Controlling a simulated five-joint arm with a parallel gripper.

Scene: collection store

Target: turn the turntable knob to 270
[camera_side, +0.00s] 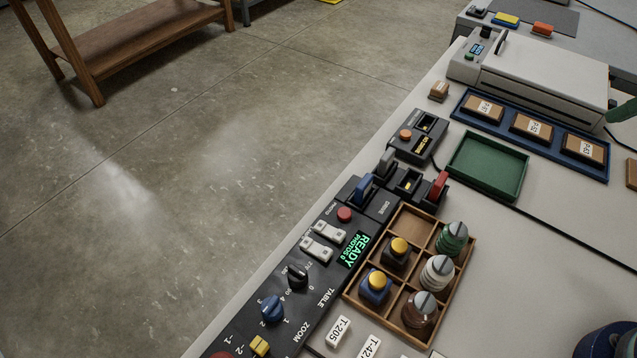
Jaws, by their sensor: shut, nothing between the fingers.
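The turntable knob (297,275) is a small black knob on the long dark control panel (318,273), beside the word TABLE. Small white numbers surround it, too small to read surely. Its exact pointer setting cannot be told. A green-lit display (354,249) on the panel reads READY and PHOTOS 0. My gripper does not show in this view, and nothing touches the knob.
A blue knob (272,308) marked ZOOM sits just below-left of the turntable knob. White rocker switches (322,240) and a red button (344,214) lie above. A wooden compartment tray (403,218) with knobbed pieces stands close on the right. A green tray (487,165) is farther back.

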